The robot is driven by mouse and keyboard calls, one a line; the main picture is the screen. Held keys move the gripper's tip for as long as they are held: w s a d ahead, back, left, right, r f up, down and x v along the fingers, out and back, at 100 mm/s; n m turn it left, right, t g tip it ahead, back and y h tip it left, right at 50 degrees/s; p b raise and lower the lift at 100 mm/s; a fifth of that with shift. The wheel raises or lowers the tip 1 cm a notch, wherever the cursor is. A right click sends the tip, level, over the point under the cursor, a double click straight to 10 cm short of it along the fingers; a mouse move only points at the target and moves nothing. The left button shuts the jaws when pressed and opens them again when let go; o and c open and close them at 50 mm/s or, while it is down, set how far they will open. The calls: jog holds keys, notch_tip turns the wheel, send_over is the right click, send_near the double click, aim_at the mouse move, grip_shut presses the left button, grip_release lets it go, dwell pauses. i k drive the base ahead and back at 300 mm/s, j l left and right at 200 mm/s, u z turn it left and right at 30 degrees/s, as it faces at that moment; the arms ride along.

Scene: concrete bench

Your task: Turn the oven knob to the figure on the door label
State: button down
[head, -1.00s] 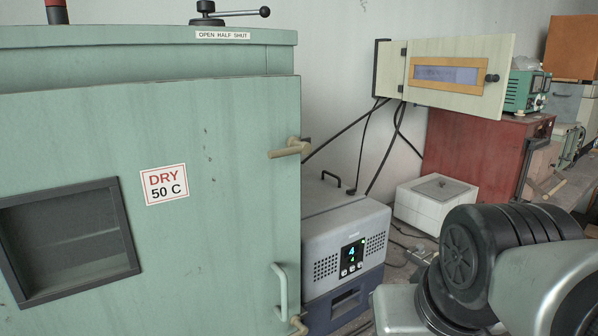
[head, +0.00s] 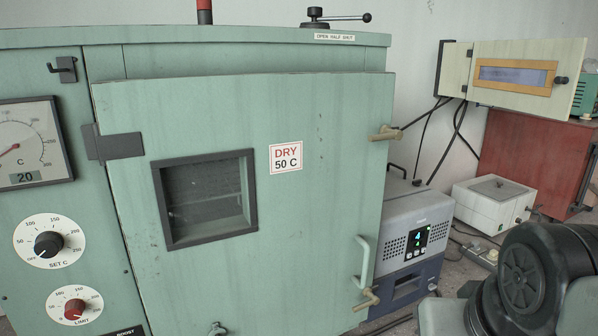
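The green oven's door (head: 330,210) carries a white label (head: 286,157) reading "DRY 50 C". The black SET C knob (head: 48,244) sits on a white round scale (head: 71,228) on the oven's left panel. The scale runs from OFF through 50, 100 and 150 up to 250. Its pointer seems to be at the lower left, near OFF, but is small to read. My gripper is not in view. A part of my arm shows at the lower right, far from the knob.
Below is a red LIMIT knob (head: 74,309) on its own scale, above a BOOST label (head: 125,332). A temperature gauge (head: 32,143) with a "20" readout is above SET C. The door hinge (head: 113,146) and handle (head: 361,262) stick out. A grey-blue unit (head: 408,240) stands right of the oven.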

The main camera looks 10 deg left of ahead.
aim_at(47, 244)
jog(key=k+j, duration=0.65)
jog(key=j, duration=0.25)
jog(key=k+j, duration=0.35)
jog(key=k+j+u, duration=0.1)
jog(key=k+j, duration=0.25)
jog(key=j, duration=0.15)
jog(key=k+j, duration=0.3)
jog(key=j, duration=0.2)
